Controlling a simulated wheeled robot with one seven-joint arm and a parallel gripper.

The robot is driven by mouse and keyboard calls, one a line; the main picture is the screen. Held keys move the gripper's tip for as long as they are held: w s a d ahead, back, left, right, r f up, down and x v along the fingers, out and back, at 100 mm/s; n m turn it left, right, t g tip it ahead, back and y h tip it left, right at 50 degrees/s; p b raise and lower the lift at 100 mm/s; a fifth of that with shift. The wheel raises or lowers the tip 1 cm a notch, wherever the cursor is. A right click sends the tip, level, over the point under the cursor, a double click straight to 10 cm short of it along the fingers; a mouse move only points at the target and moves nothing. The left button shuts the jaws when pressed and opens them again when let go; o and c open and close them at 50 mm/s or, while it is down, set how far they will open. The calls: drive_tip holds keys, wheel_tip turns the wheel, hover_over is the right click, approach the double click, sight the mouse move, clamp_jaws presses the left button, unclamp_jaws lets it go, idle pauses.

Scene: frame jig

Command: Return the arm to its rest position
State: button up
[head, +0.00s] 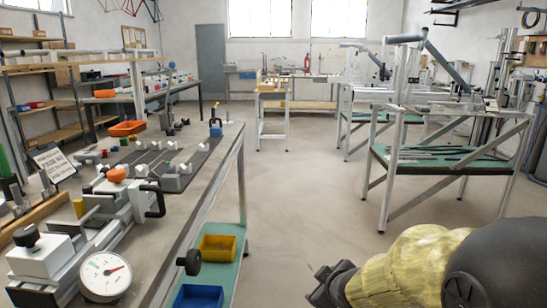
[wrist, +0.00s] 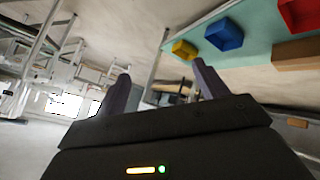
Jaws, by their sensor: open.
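My gripper (head: 330,283) is at the lower right of the head view, at the end of my arm with its yellow-covered link. It is over open floor, to the right of the long workbench (head: 222,170) and apart from it. In the wrist view my gripper (wrist: 160,85) shows two dark fingers spread apart with nothing between them. The wrist view is tilted, and the room appears turned over in it.
The workbench carries a jig with a dial gauge (head: 104,277). A black knob (head: 189,262) sticks out from its right side. Its lower shelf holds a yellow bin (head: 217,248) and a blue bin (head: 198,297). Clear floor (head: 300,200) separates it from the right-hand table (head: 450,160).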

drive_tip(key=s+d+f+m+g+h+p, duration=0.1)
drive_tip(key=s+d+m+g+p, duration=0.15)
drive_tip(key=s+m, duration=0.4)
drive_tip(key=s+d+f+m+g+p, duration=0.1)
drive_tip(key=s+f+m+g+p, duration=0.2)
drive_tip(key=s, duration=0.6)
wheel_tip(320, 180, up, 38)
drive_tip(key=g+p, duration=0.1)
drive_tip(key=p, duration=3.3)
drive_tip(key=shift+w+p, duration=0.15)
drive_tip(key=shift+p, duration=0.25)
drive_tip(key=shift+f, duration=0.15)
